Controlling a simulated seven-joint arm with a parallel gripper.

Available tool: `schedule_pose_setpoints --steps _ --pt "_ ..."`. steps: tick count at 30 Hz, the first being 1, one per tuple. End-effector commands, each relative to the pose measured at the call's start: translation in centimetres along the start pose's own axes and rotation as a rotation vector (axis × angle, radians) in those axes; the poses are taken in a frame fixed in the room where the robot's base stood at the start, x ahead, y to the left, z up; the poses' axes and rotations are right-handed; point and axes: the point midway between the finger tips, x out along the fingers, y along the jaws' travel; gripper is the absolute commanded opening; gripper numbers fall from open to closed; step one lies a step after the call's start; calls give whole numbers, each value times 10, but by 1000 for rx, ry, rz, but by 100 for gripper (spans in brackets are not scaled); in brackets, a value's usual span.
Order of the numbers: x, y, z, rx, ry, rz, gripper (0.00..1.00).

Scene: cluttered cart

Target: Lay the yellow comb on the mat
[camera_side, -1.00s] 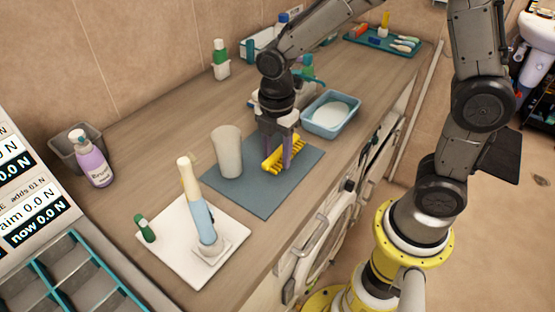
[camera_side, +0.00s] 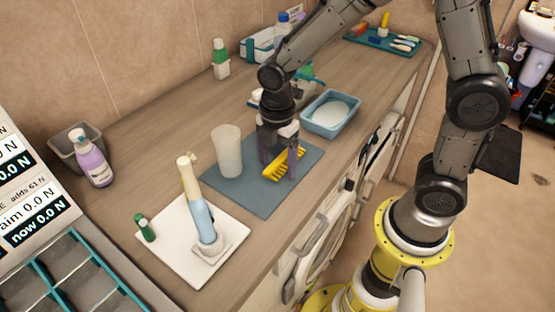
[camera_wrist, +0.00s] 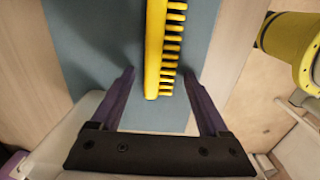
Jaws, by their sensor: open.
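The yellow comb (camera_side: 284,164) lies on the blue-grey mat (camera_side: 258,196). In the wrist view the comb (camera_wrist: 154,50) runs away from me with its teeth to the right, and the mat (camera_wrist: 100,40) shows beneath it. My gripper (camera_side: 279,170) is low over the mat. Its two purple fingers (camera_wrist: 162,82) are spread wide, one on each side of the comb with clear gaps, touching neither side in the wrist view. The comb's far end is cut off by the wrist view's edge.
A grey-white cup (camera_side: 227,152) stands on the mat's left part. A white board (camera_side: 185,262) holding an electric toothbrush (camera_side: 201,213) lies at the front left. A blue tub (camera_side: 331,116) stands behind the mat to the right. The mat's front part is clear.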

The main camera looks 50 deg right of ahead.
Motion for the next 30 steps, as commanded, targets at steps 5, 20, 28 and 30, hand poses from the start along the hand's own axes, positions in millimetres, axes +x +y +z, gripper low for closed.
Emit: schedule_pose_setpoints --steps 5,20,28,30 --pt "-7 1 0 0 1 4 78" --pt "-99 1 0 0 1 5 78" --pt "-122 0 0 0 0 1 78" --pt "-124 0 0 2 0 2 78"
